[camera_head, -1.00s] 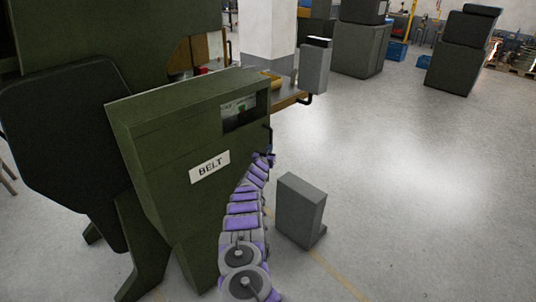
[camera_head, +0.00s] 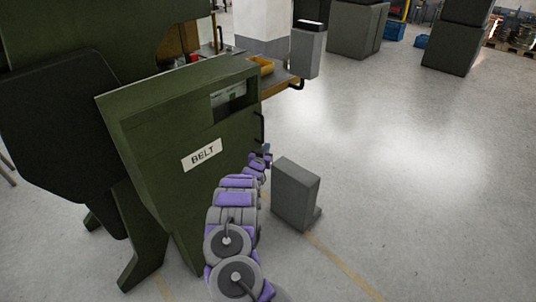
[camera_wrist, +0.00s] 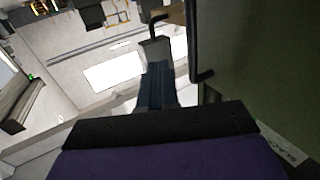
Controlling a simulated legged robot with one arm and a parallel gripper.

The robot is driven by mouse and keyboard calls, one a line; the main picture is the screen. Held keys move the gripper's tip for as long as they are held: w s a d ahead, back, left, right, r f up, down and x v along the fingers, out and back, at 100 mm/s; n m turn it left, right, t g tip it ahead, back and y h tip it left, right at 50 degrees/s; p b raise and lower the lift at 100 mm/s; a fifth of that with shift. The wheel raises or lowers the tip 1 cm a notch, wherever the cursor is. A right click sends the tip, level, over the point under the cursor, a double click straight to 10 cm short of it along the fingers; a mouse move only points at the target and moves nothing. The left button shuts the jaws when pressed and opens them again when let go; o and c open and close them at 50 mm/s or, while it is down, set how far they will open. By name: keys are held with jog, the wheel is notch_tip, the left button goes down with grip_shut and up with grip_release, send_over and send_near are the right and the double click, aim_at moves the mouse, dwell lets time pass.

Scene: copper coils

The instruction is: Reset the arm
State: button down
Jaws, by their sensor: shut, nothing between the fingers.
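The green machine panel (camera_wrist: 255,60) fills the right of that view. No copper coil can be made out.
A grey box-like pedestal (camera_head: 296,195) stands on the floor just right of my arm. A wooden bench with a yellow bin (camera_head: 262,66) and a grey box (camera_head: 308,52) lie beyond the machine. The floor at right (camera_head: 430,190) is clear.

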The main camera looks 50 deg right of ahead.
jog(key=shift+s+a, duration=1.8)
jog(key=shift+a, duration=0.1)
jog(key=w+a+r+n+t+y, duration=0.2)
jog(key=w+a+r+y, duration=0.15)
jog(key=w+a, duration=0.5)
jog(key=w+a+r+n+t+y, duration=0.1)
jog(key=w+a+r+t+y, duration=0.15)
jog(key=w+a+y, duration=0.65)
jog(key=s+a+r+n+g+y, duration=0.15)
jog(key=a+r, duration=0.25)
jog(key=a, duration=0.5)
jog(key=s+a+r+n+y, duration=0.1)
jog(key=s+a+r+n, duration=0.15)
jog(key=a, duration=0.75)
jog(key=s+a+r+n+y, duration=0.1)
jog(key=s+a+r+y, duration=0.2)
jog(key=a, duration=0.6)
jog(key=s+a+r+n+g+y, duration=0.1)
jog(key=s+a+r+n+g, duration=0.15)
jog(key=s+a, duration=0.6)
jog(key=s+a+r+n+g, duration=0.25)
jog(key=s+a+r, duration=0.2)
jog(key=s, duration=0.75)
jog(key=s+g+h, duration=0.2)
jog(key=s+g, duration=0.4)
jog(key=s, duration=2.3)
jog(key=shift+s+d+g+p, duration=0.3)
jog(key=shift+d+g+p, duration=0.1)
jog(key=shift+p, duration=0.05)
